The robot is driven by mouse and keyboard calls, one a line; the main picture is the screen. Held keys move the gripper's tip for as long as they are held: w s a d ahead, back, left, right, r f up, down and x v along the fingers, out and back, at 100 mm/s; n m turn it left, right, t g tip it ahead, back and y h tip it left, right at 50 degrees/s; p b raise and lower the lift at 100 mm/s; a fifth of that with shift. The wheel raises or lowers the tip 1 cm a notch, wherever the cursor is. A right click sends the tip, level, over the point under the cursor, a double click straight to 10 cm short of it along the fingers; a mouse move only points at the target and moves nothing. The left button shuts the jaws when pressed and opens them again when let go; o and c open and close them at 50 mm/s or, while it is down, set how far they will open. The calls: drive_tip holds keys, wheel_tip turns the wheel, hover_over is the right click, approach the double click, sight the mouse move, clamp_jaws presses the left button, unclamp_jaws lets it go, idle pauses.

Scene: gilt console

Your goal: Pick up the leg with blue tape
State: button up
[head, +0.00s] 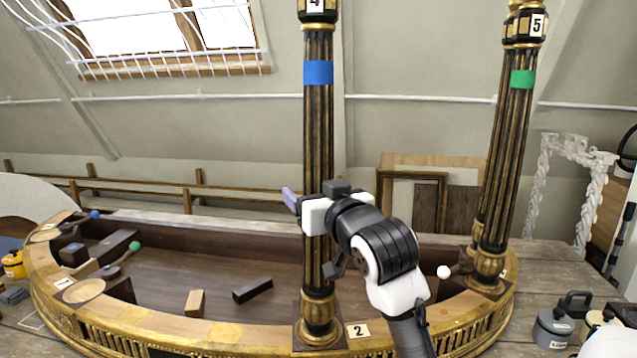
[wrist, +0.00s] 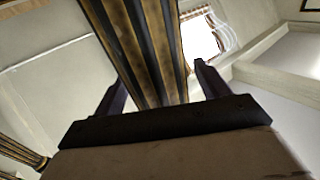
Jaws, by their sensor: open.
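The leg with blue tape (head: 318,118) is a tall dark fluted column with gold edges, upright in the middle of the head view. Its blue band is near the top, and its gilt base stands on the console's front rim beside the label 2. My gripper (head: 291,200) is at the leg's middle height, in front of it and covering part of it. In the wrist view the leg (wrist: 140,45) rises between the two open fingers of my gripper (wrist: 160,85), with a gap visible at the right finger. Whether a finger touches it I cannot tell.
A second leg with green tape (head: 512,130) stands at the right, labelled 5. The curved gilt console (head: 150,322) holds loose wooden blocks, including a dark one (head: 252,290). Canisters (head: 555,325) stand at the lower right. Frames (head: 415,200) lean behind.

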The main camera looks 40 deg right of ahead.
sight(314, 55)
drive_tip(key=shift+w+f, duration=0.1)
drive_tip(key=shift+w, duration=0.15)
drive_tip(key=c, duration=1.1)
drive_tip(key=shift+c, duration=0.2)
drive_tip(key=shift+r, duration=0.2)
wheel_tip(314, 55, up, 18)
drive_tip(key=b, duration=0.4)
drive_tip(key=shift+f, duration=0.1)
drive_tip(key=shift+r+p, duration=2)
drive_tip(key=shift+r, duration=0.55)
